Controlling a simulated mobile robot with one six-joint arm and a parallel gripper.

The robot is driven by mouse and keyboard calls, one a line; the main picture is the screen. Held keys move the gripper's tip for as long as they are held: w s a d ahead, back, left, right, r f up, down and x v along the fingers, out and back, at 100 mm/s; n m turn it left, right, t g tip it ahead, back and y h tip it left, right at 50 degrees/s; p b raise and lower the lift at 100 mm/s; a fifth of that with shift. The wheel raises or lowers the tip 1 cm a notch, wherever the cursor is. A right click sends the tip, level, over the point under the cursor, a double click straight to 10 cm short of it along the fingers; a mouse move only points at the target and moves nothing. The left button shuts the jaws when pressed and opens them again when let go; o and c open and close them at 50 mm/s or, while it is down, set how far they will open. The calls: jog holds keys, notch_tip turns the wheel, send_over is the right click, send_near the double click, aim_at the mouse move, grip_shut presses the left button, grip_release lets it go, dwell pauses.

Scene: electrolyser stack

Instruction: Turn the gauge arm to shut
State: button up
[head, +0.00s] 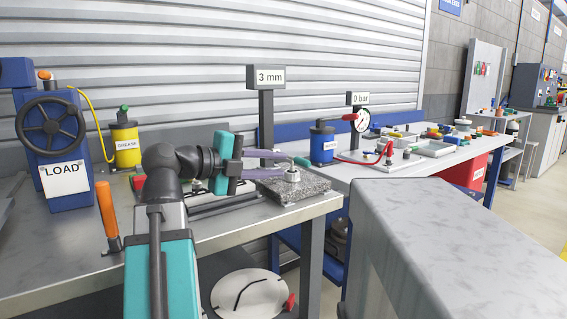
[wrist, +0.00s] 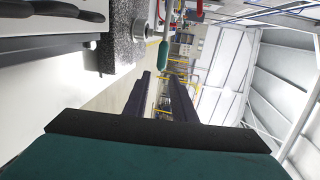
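The gauge arm appears to be the short lever with a green grip (head: 302,161) on a silver post (head: 292,174). The post stands on a speckled stone block (head: 315,188) at the bench's right end, near a sign reading 3 mm (head: 270,77). In the wrist view the green grip (wrist: 164,53) lies just beyond my fingertips, roughly in line with the gap, beside the round post (wrist: 140,28). My gripper (head: 281,164) is open, its two purple fingers apart with nothing between them. I cannot tell whether a finger touches the lever.
A blue press marked LOAD (head: 65,165), a yellow grease pot (head: 125,145) and an orange handle (head: 108,212) stand on the left. A second bench at right holds a dial gauge (head: 362,120) marked 0 bar and a blue pot (head: 322,143). A grey block (head: 450,245) fills the right foreground.

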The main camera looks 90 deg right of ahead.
jog(key=v, duration=0.6)
jog(key=shift+p, duration=0.45)
jog(key=shift+s, duration=0.1)
